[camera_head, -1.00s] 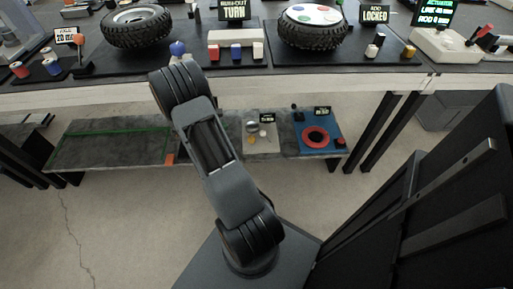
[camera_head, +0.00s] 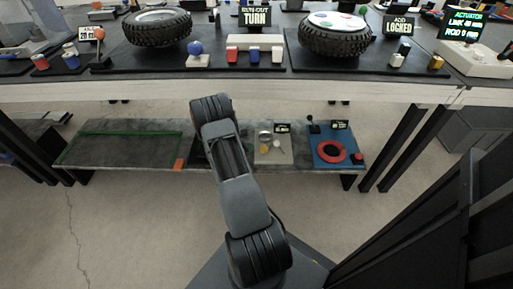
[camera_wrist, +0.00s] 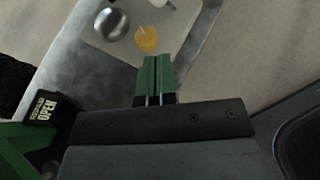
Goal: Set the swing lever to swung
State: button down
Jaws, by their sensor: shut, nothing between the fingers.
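No label in view names the swing lever, so I cannot tell which part it is. In the wrist view, my gripper (camera_wrist: 158,62) has green fingers closed together with nothing between them. They point at a pale panel (camera_wrist: 105,42) with a silver ball (camera_wrist: 111,23), a yellow-orange knob (camera_wrist: 146,39) and a white part (camera_wrist: 160,3) cut by the top edge. The pale panel also shows on the low shelf in the head view (camera_head: 285,155). A black-knobbed lever (camera_head: 311,120) stands on the blue panel beside it. My gripper is hidden in the head view.
An upside-down OPEN sign (camera_wrist: 45,110) is near my gripper. The blue panel (camera_head: 322,158) has a red ring (camera_head: 331,142). The bench above (camera_head: 200,92) holds tyres (camera_head: 157,30), buttons and an orange-knobbed lever (camera_head: 99,34). A green-edged tray area (camera_head: 90,150) is left on the shelf.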

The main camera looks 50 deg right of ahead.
aim_at(274, 144)
jog(key=b+x, duration=0.4)
jog(key=x, duration=0.7)
jog(key=shift+d+r, duration=0.1)
jog(key=shift+d, duration=0.05)
jog(key=shift+s+d, duration=0.2)
jog(key=shift+d, duration=0.5)
